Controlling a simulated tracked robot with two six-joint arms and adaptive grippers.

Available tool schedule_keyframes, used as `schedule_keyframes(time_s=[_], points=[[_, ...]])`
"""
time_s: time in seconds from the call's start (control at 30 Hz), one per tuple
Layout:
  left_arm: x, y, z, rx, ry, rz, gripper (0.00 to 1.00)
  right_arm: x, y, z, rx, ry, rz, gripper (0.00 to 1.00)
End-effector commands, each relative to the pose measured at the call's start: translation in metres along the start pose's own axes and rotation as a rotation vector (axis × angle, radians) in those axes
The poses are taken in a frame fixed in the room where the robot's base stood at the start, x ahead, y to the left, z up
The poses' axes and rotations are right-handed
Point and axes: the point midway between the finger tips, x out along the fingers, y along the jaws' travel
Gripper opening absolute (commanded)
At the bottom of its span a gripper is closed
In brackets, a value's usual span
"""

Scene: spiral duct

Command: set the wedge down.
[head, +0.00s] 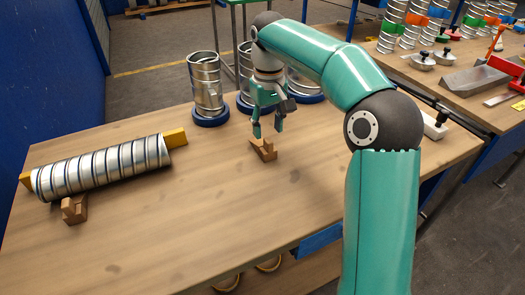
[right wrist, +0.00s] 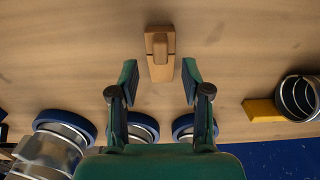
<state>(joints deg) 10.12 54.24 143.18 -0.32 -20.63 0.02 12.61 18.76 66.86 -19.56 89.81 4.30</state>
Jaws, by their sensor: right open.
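A brown wooden wedge (head: 263,150) rests on the table near its middle, just below my right gripper (head: 266,127). The wedge (right wrist: 160,60) also shows in the right wrist view, centred between the spread fingertips (right wrist: 159,80) and reaching past them. My right gripper is open, pointing down, with nothing held between its fingers. A second wooden wedge (head: 74,209) sits against the near side of the ribbed metal spiral duct (head: 105,168) at the left. My left gripper is not in view.
Yellow blocks (head: 175,138) sit at the duct's ends. Metal cylinders on blue round bases (head: 211,118) stand along the back edge, close behind my right gripper. The table's (head: 190,220) front middle is clear. Another bench with parts stands at the back right.

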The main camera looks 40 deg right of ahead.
Motion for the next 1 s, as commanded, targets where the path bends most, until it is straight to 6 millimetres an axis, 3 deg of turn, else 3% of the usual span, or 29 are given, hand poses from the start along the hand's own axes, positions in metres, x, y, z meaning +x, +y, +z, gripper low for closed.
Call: schedule_keyframes(time_s=[0.17, 0.5, 0.77, 1.0], points=[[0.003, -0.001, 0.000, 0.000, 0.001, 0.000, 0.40, 0.011, 0.000, 0.001, 0.001, -0.002, 0.000, 0.48], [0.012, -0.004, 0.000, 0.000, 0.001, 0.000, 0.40, 0.053, 0.000, 0.005, 0.002, -0.002, 0.000, 0.48], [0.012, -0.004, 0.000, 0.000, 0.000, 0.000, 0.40, 0.055, 0.000, 0.004, 0.002, 0.000, 0.000, 0.48], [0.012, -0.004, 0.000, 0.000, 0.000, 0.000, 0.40, 0.055, -0.001, 0.004, 0.001, 0.000, 0.000, 0.10]])
